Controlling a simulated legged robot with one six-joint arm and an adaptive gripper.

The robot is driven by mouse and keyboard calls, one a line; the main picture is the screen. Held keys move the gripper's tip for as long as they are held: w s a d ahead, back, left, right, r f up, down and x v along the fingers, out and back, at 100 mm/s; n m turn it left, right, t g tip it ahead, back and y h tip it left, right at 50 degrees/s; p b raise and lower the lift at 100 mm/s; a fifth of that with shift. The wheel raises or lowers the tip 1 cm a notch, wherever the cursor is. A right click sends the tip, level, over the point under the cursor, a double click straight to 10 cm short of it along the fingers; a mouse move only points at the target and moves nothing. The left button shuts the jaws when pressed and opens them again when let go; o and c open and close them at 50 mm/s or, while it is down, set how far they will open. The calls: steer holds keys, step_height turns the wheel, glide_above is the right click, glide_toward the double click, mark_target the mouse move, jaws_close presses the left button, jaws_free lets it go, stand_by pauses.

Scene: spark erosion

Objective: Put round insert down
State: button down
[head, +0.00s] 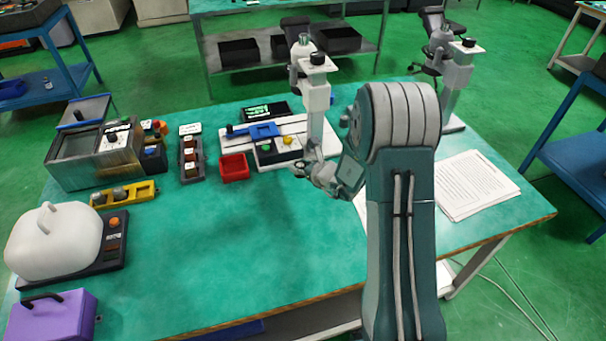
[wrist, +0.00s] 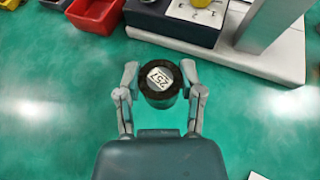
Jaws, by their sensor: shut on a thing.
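The round insert (wrist: 160,82) is a short dark cylinder with a white label on its top face, seen in the wrist view. My gripper (wrist: 160,90) is shut on it, with one finger on each side. In the head view my gripper (head: 308,170) is over the green table (head: 215,240), close to the front of the white-based device. The insert is too small there to make out clearly. I cannot tell whether its underside touches the table.
A red bin (head: 234,168) is left of my gripper. Just beyond stands a white-based device (head: 325,146) with a column and a dark button box (head: 279,151). Papers (head: 470,185) lie at right. A white-covered unit (head: 55,240) stands at left. The table's middle is clear.

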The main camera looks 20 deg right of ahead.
mark_target(303, 183)
steer(key=w+f, duration=0.1)
steer(key=w+d+f, duration=0.1)
steer(key=f, duration=0.1)
steer(key=shift+d, duration=0.15)
steer(key=shift+f, duration=1.45)
steer(key=shift+c, duration=1.1)
jaws_free()
steer(key=shift+f, duration=0.15)
